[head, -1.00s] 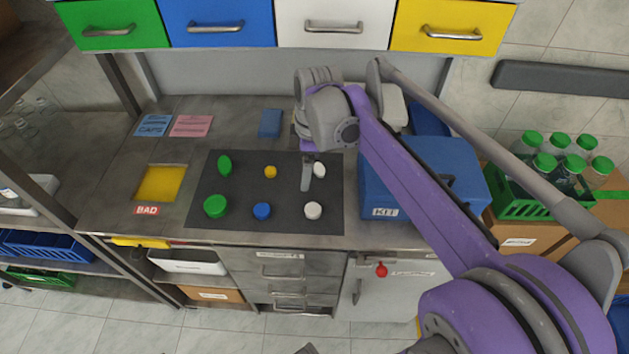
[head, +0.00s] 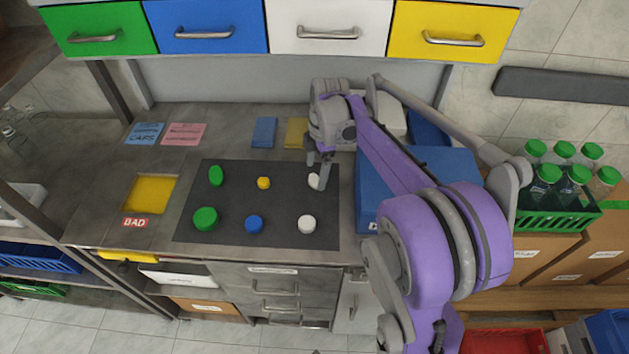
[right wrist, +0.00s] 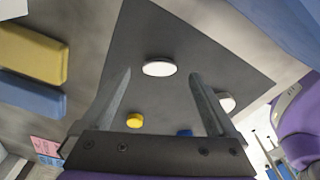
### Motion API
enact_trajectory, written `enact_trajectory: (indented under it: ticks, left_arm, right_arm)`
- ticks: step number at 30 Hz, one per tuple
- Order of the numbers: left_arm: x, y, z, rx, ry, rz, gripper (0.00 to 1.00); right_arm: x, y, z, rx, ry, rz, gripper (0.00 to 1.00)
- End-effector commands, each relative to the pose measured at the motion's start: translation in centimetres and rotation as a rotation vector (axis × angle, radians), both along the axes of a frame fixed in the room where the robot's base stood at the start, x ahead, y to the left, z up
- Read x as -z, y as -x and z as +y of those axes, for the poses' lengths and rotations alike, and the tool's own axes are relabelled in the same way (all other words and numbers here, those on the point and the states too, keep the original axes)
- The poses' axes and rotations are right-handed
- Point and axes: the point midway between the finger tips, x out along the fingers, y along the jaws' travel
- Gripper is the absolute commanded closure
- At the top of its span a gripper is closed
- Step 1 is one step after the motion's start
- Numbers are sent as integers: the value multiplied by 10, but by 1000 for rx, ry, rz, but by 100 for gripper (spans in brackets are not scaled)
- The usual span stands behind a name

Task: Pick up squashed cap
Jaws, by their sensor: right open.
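A white cap (head: 313,182) lies on the dark mat (head: 285,205) near its right edge, partly hidden by my right gripper. It looks like a narrow oval, and it also shows as an oval in the right wrist view (right wrist: 159,68). My right gripper (head: 319,169) is open and empty, above and close to this cap. In the right wrist view the cap sits between and beyond the spread fingers. A green cap (head: 216,176) at the mat's back left also looks oval. My left gripper is not in view.
A rounder white cap (head: 306,224), blue cap (head: 254,223), yellow cap (head: 264,183) and large green cap (head: 205,219) share the mat. A blue box (head: 366,195) stands just right. The yellow opening (head: 150,194) marked BAD is left. Blue (head: 264,132) and yellow blocks (head: 297,132) lie behind.

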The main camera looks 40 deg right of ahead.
Motion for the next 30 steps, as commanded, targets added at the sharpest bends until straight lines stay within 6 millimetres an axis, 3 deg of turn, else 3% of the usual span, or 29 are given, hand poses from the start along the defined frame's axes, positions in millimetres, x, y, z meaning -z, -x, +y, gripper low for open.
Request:
enact_trajectory:
  ticks: [5,13,27,30]
  left_arm:
    - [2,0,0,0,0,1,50]
    - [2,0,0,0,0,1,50]
    - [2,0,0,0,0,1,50]
    - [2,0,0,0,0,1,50]
  right_arm:
    - [20,-1,2,-1,0,0,6]
    - [22,-1,3,0,0,0,8]
    - [21,-1,3,0,0,0,92]
    - [21,-1,3,0,0,0,94]
